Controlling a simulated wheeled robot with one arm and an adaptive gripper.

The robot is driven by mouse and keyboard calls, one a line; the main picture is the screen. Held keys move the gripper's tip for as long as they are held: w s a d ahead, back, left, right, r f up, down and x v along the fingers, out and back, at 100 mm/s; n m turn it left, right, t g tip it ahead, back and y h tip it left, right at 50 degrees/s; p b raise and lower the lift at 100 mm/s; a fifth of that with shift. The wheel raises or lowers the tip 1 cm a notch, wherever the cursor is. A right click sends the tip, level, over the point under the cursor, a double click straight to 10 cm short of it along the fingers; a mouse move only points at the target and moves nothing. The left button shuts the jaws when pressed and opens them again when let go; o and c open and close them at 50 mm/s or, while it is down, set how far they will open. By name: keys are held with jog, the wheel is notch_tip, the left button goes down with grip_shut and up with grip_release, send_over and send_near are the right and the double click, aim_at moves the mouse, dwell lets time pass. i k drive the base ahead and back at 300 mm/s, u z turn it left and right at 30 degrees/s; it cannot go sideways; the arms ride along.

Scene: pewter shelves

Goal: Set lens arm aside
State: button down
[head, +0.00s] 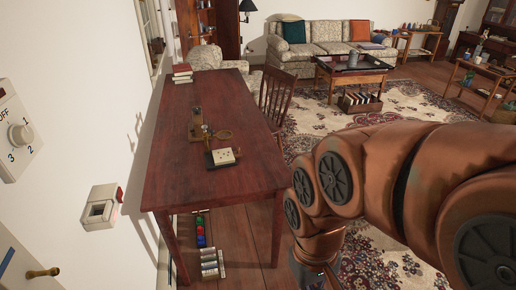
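A small brass instrument (196,128) stands upright on the dark red wooden table (190,88). A round brass-coloured piece (225,134) lies flat just right of it; I cannot tell whether this is the lens arm or whether it is joined to the instrument. A dark block with a cream, dotted top (222,156) sits in front of them. My copper-coloured arm comes in from the right and bends down beside the table's near right corner. The dark end of my gripper (316,279) shows at the bottom edge, apart from the table; its fingers are hidden or cut off.
Books (182,73) lie at the table's far left corner. A wooden chair (277,97) stands against its right side. A rack with coloured items (203,238) is below the near edge. Wall fittings (101,208) are at left. Much of the tabletop is clear.

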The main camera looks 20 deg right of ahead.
aim_at(211, 131)
jog(key=u, duration=0.5)
jog(key=i, duration=0.4)
jog(key=u, duration=0.8)
jog(key=i, duration=0.4)
jog(key=u, duration=0.25)
